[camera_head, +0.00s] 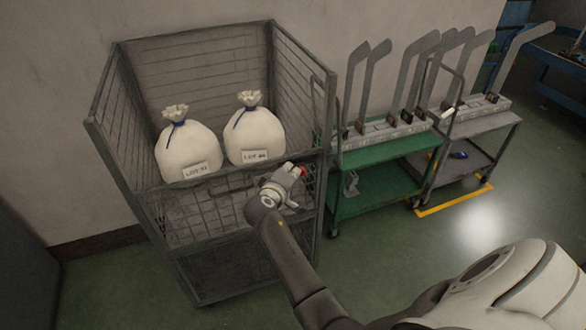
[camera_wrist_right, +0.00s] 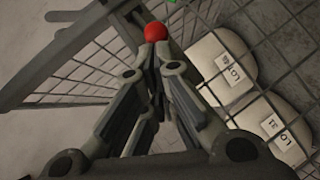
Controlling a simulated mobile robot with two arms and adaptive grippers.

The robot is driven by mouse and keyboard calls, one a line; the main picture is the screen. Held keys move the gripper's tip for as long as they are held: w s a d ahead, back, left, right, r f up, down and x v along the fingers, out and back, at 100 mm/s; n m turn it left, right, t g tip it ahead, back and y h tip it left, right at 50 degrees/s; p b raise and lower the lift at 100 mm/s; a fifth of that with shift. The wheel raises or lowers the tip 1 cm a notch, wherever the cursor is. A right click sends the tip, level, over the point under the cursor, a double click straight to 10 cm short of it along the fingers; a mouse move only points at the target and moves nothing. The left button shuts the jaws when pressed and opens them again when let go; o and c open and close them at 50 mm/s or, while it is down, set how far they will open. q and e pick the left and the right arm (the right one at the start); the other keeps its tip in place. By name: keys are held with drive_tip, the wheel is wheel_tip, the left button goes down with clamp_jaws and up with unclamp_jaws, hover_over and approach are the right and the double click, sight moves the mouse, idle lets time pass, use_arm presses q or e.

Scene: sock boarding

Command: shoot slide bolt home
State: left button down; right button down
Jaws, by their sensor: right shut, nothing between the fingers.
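The red round knob (camera_head: 303,171) of the slide bolt is at the front right corner of the wire cage cart (camera_head: 197,215). In the right wrist view the red knob (camera_wrist_right: 155,32) sits just beyond my fingertips. My right gripper (camera_head: 296,173) is at the cart's front gate, right beside the knob. Its fingers (camera_wrist_right: 155,52) are shut with nothing between them. I cannot tell whether the tips touch the knob. The bolt's rod and its catch are hidden behind the gripper. My left gripper is not in view.
Two tied white sacks (camera_head: 187,150) with lot labels stand in the cart. To the right are a green trolley (camera_head: 385,187) and a grey trolley (camera_head: 480,125) with upright flat boards. The green floor in front of the trolleys is clear around the yellow line (camera_head: 455,201).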

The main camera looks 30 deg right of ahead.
sight(304, 172)
drive_tip(key=shift+w+a, duration=0.1)
drive_tip(key=shift+a, duration=0.1)
drive_tip(key=d, duration=0.2)
drive_tip(key=s+d+p, duration=0.1)
drive_tip(key=d, duration=0.1)
drive_tip(key=shift+d, duration=0.3)
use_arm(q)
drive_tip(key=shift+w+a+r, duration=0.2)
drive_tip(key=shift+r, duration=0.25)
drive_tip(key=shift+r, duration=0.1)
use_arm(e)
drive_tip(key=shift+r, duration=0.1)
